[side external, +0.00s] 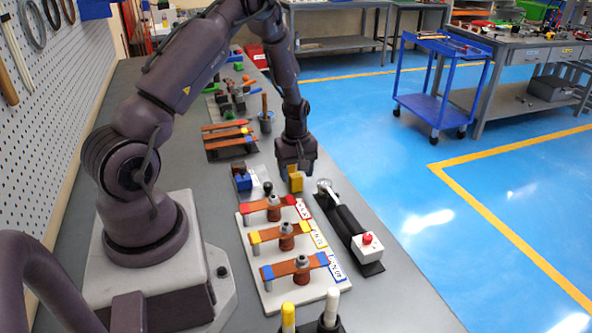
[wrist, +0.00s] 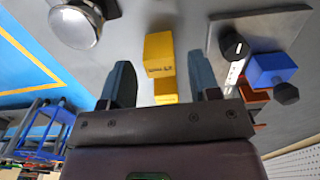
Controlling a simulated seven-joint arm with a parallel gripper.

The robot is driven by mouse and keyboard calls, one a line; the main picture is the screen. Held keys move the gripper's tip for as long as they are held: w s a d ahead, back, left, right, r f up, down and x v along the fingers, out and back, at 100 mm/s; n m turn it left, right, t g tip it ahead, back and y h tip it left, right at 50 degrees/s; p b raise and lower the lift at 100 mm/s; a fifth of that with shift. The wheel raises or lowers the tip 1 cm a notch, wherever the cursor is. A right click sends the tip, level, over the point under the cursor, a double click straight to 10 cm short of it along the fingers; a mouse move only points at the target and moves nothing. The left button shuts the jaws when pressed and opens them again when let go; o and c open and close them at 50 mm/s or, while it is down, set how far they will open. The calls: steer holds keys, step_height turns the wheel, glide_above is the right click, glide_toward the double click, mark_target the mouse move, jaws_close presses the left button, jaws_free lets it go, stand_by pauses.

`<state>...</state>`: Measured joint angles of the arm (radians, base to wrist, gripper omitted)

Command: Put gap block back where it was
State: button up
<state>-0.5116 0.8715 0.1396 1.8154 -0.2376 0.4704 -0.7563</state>
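The yellow block (side external: 295,182), which I take to be the gap block, is just below my gripper (side external: 296,170) in the side view, on or close to the grey bench. In the wrist view the yellow block (wrist: 159,50) has small dark lettering and shows as two yellow faces or steps. It lies between the two fingers of my gripper (wrist: 161,66), with a visible gap on both sides. The fingers are open and do not appear to touch it. Its underside is hidden.
A small fixture with a blue block (side external: 245,183) and black knob stands left of the yellow block. A device with a round metal end (side external: 324,186) and red button (side external: 367,238) is to the right. A white board (side external: 290,270) with busbars lies in front. Red-brown bars (side external: 228,139) lie behind.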

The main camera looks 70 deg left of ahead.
mark_target(296, 175)
steer(key=d+r+m+t, duration=0.1)
steer(key=d+r+m, duration=0.15)
steer(key=r, duration=0.75)
steer(key=d+r+m, duration=0.1)
steer(key=d+r, duration=0.3)
steer(key=r, duration=0.6)
steer(key=s+d+r+m+t, duration=0.2)
steer(key=s+d+r+m, duration=0.3)
steer(key=s+d+m, duration=0.1)
steer(key=s+d+r+m+t, duration=0.2)
steer(key=s+d+r+m, duration=0.4)
steer(key=d, duration=0.5)
steer(key=shift+s+r+m+t, duration=0.25)
steer(key=shift+s+m, duration=0.35)
steer(key=shift+m, duration=0.65)
